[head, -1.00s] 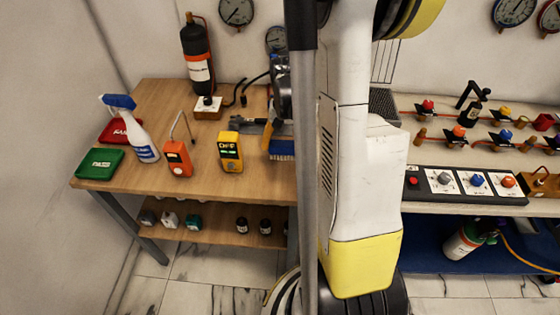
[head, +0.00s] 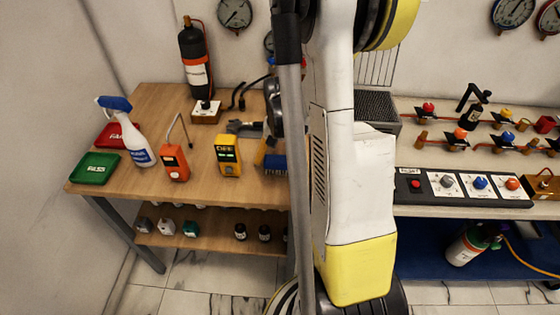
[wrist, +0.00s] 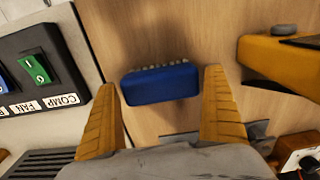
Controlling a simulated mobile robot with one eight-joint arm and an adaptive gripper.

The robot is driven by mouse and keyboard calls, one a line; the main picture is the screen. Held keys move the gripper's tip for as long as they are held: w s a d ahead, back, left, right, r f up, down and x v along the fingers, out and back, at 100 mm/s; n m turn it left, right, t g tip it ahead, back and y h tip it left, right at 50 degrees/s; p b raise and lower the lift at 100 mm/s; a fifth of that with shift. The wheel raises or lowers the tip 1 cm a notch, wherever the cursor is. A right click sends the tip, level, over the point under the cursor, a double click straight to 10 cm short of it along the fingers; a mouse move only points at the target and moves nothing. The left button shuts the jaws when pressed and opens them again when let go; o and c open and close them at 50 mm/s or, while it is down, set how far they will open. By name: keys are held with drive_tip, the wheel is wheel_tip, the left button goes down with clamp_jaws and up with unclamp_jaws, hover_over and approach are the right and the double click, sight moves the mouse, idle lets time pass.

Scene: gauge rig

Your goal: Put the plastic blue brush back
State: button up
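The blue brush (wrist: 160,84) lies on the wooden bench in the wrist view, with pale bristle tufts along its far edge. My gripper (wrist: 160,78) is open, with one yellow finger on each side of the brush. Small gaps show between brush and fingers, and I cannot tell how far down the fingertips reach. In the head view a blue piece of the brush (head: 275,163) shows beside my arm. My arm hides much of that area, and the gripper shows there only in part.
An orange meter (head: 175,163), a yellow meter (head: 229,156), a spray bottle (head: 135,140) and green (head: 95,168) and red trays (head: 117,134) stand left on the bench. In the wrist view a switch panel (wrist: 38,70) is left and a yellow device (wrist: 280,60) right.

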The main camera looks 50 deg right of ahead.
sight(280, 159)
drive_tip(key=shift+r, duration=0.1)
wheel_tip(280, 159, up, 12)
drive_tip(key=p, duration=0.5)
drive_tip(key=s+a+r+n+t, duration=0.1)
drive_tip(key=a+r+n+t, duration=0.1)
drive_tip(key=a, duration=0.6)
drive_tip(key=s+a+r+n+t, duration=0.2)
drive_tip(key=a+r+n, duration=0.2)
drive_tip(key=a, duration=0.5)
drive_tip(key=s+a+r+n+t, duration=0.2)
drive_tip(key=a+r+n+t, duration=0.1)
drive_tip(key=a, duration=0.5)
wheel_tip(280, 159, up, 3)
drive_tip(key=shift+s+a+f+n, duration=0.2)
drive_tip(key=shift+s+a+n, duration=0.05)
drive_tip(key=shift+n, duration=0.25)
